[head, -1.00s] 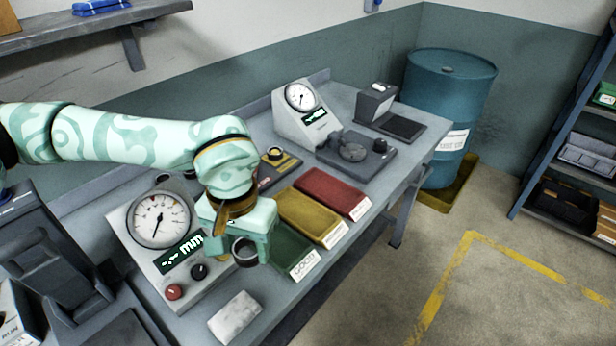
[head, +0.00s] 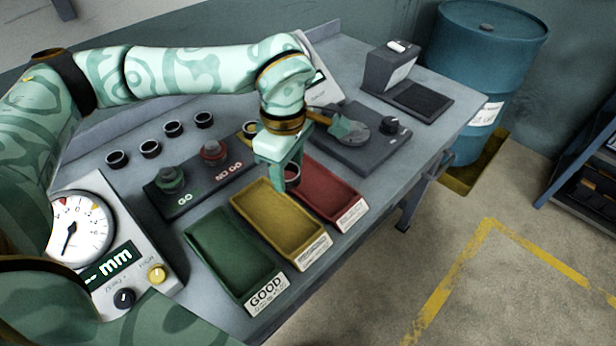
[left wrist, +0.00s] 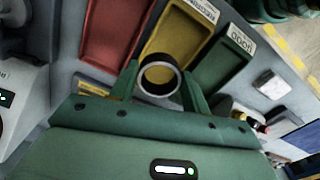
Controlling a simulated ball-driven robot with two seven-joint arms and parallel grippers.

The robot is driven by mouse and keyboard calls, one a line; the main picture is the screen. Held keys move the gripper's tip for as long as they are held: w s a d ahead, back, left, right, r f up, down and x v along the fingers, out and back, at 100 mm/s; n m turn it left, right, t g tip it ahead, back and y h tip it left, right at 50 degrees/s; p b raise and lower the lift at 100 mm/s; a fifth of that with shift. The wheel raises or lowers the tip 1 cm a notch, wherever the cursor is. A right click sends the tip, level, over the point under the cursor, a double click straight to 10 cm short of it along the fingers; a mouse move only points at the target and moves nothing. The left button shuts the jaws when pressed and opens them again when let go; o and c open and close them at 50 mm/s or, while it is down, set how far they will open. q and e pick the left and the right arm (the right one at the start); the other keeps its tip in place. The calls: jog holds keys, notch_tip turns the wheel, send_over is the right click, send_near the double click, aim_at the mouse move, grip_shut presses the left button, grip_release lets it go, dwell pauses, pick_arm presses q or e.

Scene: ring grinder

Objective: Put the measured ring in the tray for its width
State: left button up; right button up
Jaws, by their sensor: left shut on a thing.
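My left gripper (head: 290,172) is shut on a dark metal ring (head: 293,185). It holds the ring above the trays, near the back of the yellow and red ones in the head view. In the left wrist view the ring (left wrist: 160,94) sits between the two fingers, its hole facing the camera, with the yellow tray (left wrist: 180,35) behind it. The green tray (head: 226,250), labelled GOOD, the yellow tray (head: 275,215) and the red tray (head: 330,190) stand side by side and look empty. The yellow and red labels are unreadable here. My right gripper is not in view.
Several dark rings (head: 150,149) stand at the back left of the bench. A GO / NO GO gauge block (head: 195,190) is left of the trays. A dial gauge (head: 85,228) with an mm display stands at left. A grey machine (head: 375,148) is behind the red tray.

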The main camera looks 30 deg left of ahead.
pick_arm(q)
jog(key=w+a+f+b, duration=0.1)
jog(key=w+f, duration=0.2)
jog(key=w+a+f+b, duration=0.1)
jog(key=w+f, duration=0.1)
jog(key=w, duration=0.2)
jog(key=w+a+f+b, duration=0.1)
jog(key=w+f, duration=0.2)
jog(key=shift+w+a+f, duration=0.1)
jog(key=shift+w+f, duration=0.2)
jog(key=shift+w, duration=0.05)
jog(key=shift+w+f, duration=0.2)
jog(key=shift+f, duration=0.05)
notch_tip(320, 180, down, 3)
jog(key=shift+a+f+b, duration=0.1)
jog(key=shift+f+b, duration=0.05)
jog(key=shift+b, duration=0.6)
jog(key=o, duration=0.9)
jog(key=shift+c, duration=0.2)
